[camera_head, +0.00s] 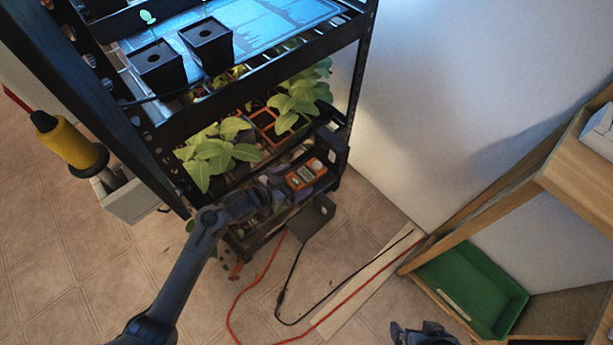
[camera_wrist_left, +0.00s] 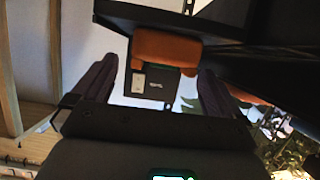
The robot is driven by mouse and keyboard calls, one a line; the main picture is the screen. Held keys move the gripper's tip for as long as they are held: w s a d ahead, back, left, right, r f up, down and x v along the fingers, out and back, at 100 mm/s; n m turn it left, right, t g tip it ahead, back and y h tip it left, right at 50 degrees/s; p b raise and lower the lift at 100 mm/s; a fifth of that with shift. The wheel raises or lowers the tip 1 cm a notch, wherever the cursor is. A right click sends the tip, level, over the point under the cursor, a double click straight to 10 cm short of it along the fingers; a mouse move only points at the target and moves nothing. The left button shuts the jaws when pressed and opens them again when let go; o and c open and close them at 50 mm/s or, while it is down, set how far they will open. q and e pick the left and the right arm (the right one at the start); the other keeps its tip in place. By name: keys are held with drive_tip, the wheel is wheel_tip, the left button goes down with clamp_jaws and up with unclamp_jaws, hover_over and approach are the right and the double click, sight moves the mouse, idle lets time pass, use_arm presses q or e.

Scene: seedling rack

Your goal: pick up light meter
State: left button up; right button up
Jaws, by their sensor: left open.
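The light meter (camera_head: 305,174) is an orange handheld device with a small pale display, at the lower shelf of the black rack in the head view. My left gripper (camera_head: 275,192) is just left of it. In the left wrist view an orange body (camera_wrist_left: 166,46), apparently the meter, shows ahead between the fingertips. My left gripper (camera_wrist_left: 158,70) is open there, with a gap at each finger and nothing held. Whether the fingertips reach alongside the meter is unclear. My right gripper (camera_head: 424,334) is partly cut off at the bottom edge; its jaws are not clear.
The black rack (camera_head: 351,95) holds leafy seedlings (camera_head: 215,153) and black pots (camera_head: 208,44). Red and black cables (camera_head: 280,297) lie on the floor. A wooden shelf (camera_head: 555,165) with a green tray (camera_head: 470,285) stands right. A yellow-and-black object (camera_head: 68,143) is at left.

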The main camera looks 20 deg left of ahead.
sight(304, 175)
use_arm(q)
drive_tip(key=shift+w+d+f, duration=0.15)
drive_tip(key=shift+w+f, duration=0.1)
drive_tip(key=shift+f, duration=0.05)
drive_tip(key=b+x, duration=0.2)
drive_tip(key=x, duration=0.1)
drive_tip(key=shift+w+f, duration=0.1)
drive_tip(key=shift+f, duration=0.05)
drive_tip(key=shift+w+d+f, duration=0.15)
drive_tip(key=shift+w+d, duration=0.1)
drive_tip(key=shift+w, duration=0.25)
drive_tip(key=shift+c, duration=0.2)
drive_tip(key=c, duration=1.3)
drive_tip(key=shift+r, duration=0.25)
